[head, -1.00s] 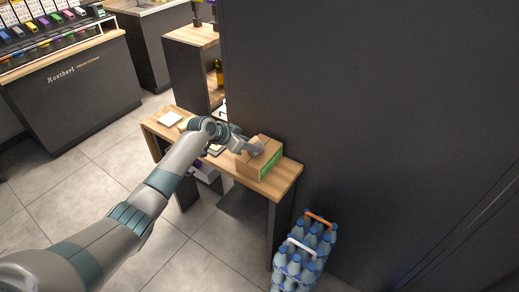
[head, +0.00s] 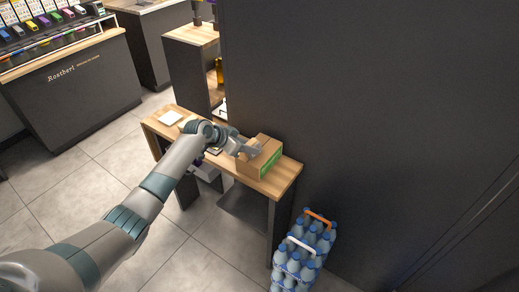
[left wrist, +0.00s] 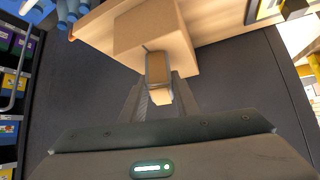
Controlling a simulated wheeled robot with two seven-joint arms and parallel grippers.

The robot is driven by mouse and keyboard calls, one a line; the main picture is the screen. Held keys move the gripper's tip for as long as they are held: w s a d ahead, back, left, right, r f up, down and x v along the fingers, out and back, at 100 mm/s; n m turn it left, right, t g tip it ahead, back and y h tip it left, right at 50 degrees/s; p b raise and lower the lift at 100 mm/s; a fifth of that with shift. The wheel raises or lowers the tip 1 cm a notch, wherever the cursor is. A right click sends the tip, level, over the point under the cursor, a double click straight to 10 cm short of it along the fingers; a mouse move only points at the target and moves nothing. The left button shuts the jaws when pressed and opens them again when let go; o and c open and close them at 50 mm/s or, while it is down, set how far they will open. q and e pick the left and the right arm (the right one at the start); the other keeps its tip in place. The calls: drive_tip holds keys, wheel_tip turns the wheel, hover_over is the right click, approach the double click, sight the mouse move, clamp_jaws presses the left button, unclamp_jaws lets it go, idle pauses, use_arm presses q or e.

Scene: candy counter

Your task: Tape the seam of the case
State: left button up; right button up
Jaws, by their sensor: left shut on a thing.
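The case is a brown cardboard box (head: 265,148) with a green panel on its front side, standing on the right part of a small wooden-topped table. It also shows in the left wrist view (left wrist: 150,27), at the top middle. My left gripper (head: 252,152) is at the left side of the box top. In the left wrist view my left gripper (left wrist: 159,98) is shut on a small tan thing with a pale end (left wrist: 160,70), which looks like tape. That thing overlaps the box edge in this view; I cannot tell whether they touch. My right gripper is not in view.
The small table (head: 284,180) stands against a tall dark wall (head: 370,100). A white pad (head: 170,118) lies at its left end. Bottle packs (head: 300,255) stand on the floor to the right. A candy counter (head: 75,90) is at upper left, with clear floor between.

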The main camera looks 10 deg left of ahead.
sight(252, 140)
use_arm(q)
drive_tip(key=shift+s+a+p, duration=0.2)
drive_tip(key=shift+s+p, duration=0.2)
drive_tip(key=shift+s, duration=0.15)
drive_tip(key=shift+s+a+p, duration=0.15)
drive_tip(key=shift+s+p, duration=0.2)
drive_tip(key=shift+s, duration=0.2)
drive_tip(key=shift+w, duration=0.15)
drive_tip(key=shift+w+d+r+b, duration=0.1)
drive_tip(key=shift+w+d+b, duration=0.15)
drive_tip(key=shift+w+b, duration=0.35)
drive_tip(key=shift+w+d+b, duration=0.25)
drive_tip(key=shift+w+b, duration=0.25)
drive_tip(key=shift+w, duration=0.2)
drive_tip(key=shift+w, duration=0.15)
drive_tip(key=shift+w+d+f+b, duration=0.1)
drive_tip(key=shift+w+d+b, duration=0.15)
drive_tip(key=shift+w+b, duration=0.4)
drive_tip(key=shift+w+d+f+b, duration=0.1)
drive_tip(key=shift+w+d+b, duration=0.15)
drive_tip(key=shift+w+b, duration=0.4)
drive_tip(key=shift+w+d+b, duration=0.1)
drive_tip(key=shift+b, duration=0.25)
